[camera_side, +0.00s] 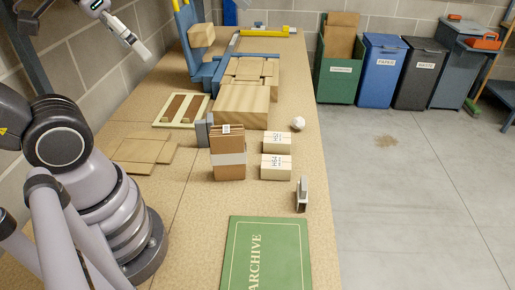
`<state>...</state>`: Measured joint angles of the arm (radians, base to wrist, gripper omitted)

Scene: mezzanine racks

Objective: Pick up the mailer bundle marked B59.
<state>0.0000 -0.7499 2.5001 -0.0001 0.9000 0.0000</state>
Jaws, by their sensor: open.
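A tall brown bundle (229,170) with a pale band around its middle stands upright near the centre of the bench. A small white label lies on its top, too small to read. To its right are two pale blocks, a farther one (279,149) and a nearer one (276,173), each with dark marks on a white strip that I cannot read for certain. I cannot make out the mark B59 on any of them. My arm rises at the left.
A green ARCHIVE folder (266,258) lies in front, with a small upright grey item (302,194) behind it. A crumpled white ball (298,123) sits near the right edge. Flat cardboard (143,152) lies left, and a large wood-toned box (242,99) stands behind. Bins (380,75) stand on the floor.

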